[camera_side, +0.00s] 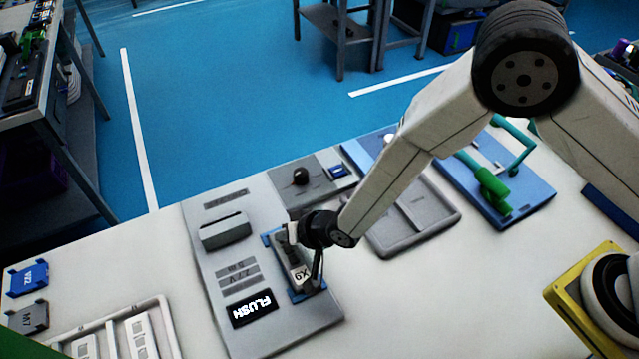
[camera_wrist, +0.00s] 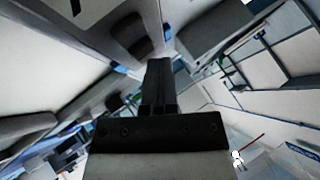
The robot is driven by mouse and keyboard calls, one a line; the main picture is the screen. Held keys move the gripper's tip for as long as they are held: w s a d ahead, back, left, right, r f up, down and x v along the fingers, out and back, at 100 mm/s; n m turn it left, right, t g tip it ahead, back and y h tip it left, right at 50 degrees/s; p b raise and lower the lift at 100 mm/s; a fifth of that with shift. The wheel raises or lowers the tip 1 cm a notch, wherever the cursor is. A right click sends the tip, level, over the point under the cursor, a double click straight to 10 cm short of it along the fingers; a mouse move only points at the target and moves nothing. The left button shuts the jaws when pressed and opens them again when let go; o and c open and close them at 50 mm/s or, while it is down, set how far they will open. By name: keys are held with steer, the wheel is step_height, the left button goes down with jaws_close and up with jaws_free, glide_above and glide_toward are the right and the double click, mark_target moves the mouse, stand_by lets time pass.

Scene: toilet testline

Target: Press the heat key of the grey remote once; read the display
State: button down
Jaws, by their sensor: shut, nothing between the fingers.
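The grey remote (camera_side: 300,273), with a white label that seems to read X9, sits in a blue holder (camera_side: 309,295) on a grey test panel (camera_side: 225,268). A black display (camera_side: 254,309) on the panel reads FLUSH in white letters. My gripper (camera_side: 317,272) is shut and empty, pointing down at the right side of the remote. I cannot tell whether its tips touch a key. The wrist and fingers hide part of the remote, and I cannot make out the heat key. In the wrist view my shut fingers (camera_wrist: 158,85) fill the middle; no key shows clearly there.
A black knob (camera_side: 300,176) is further back. To the right lie a grey tray (camera_side: 446,212) and a blue board (camera_side: 530,203) with green parts. A white tray (camera_side: 160,310) is at front left.

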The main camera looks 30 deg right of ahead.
steer(key=shift+r, duration=0.85)
steer(key=shift+r, duration=2.5)
steer(key=shift+d, duration=0.1)
